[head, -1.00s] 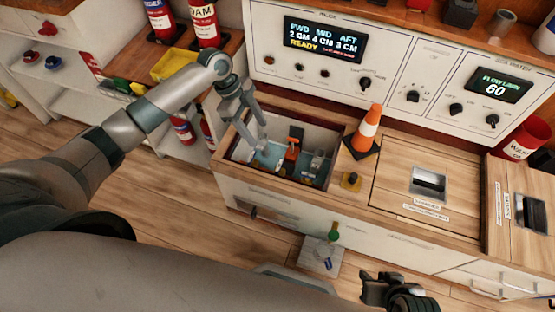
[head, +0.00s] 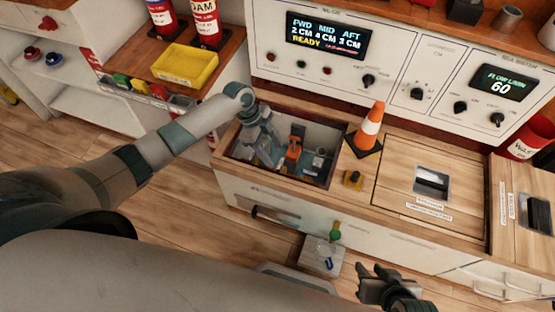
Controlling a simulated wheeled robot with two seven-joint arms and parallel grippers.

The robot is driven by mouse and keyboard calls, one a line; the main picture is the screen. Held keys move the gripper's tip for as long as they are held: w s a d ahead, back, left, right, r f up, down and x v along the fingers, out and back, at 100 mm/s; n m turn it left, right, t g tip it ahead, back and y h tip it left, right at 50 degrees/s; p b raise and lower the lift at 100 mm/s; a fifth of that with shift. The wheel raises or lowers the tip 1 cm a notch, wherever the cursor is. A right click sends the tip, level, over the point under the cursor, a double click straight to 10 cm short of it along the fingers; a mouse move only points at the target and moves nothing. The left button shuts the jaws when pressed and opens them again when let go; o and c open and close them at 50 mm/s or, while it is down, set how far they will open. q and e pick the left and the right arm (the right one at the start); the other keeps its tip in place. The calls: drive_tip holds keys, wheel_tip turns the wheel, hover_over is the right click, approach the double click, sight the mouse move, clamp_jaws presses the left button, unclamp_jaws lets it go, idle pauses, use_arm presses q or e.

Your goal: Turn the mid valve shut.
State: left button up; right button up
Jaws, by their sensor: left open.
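My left gripper (head: 266,156) reaches down into the left part of an open recessed bay (head: 228,141) in the counter. It is open, and its fingertips are hard to make out against the bay's contents. An orange upright fitting (head: 295,146) stands in the middle of the bay, just right of the gripper and apparently free of it. I cannot tell whether this fitting is the mid valve; no valve label is readable. My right gripper (head: 372,272) is low in the picture, in front of the counter and away from the bay. Its jaw state is unclear.
An orange-and-white cone (head: 369,129) and a yellow-based knob (head: 353,178) stand right of the bay. A panel display (head: 328,36) reads FWD 2 cm, MID 4 cm, AFT 3 cm, READY. A yellow tray (head: 187,66) sits at the left. A closed hatch (head: 405,165) lies to the right.

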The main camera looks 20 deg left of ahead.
sight(280, 163)
use_arm(q)
drive_tip(key=shift+b+x, duration=0.3)
drive_tip(key=shift+x, duration=2.35)
drive_tip(key=c, duration=0.8)
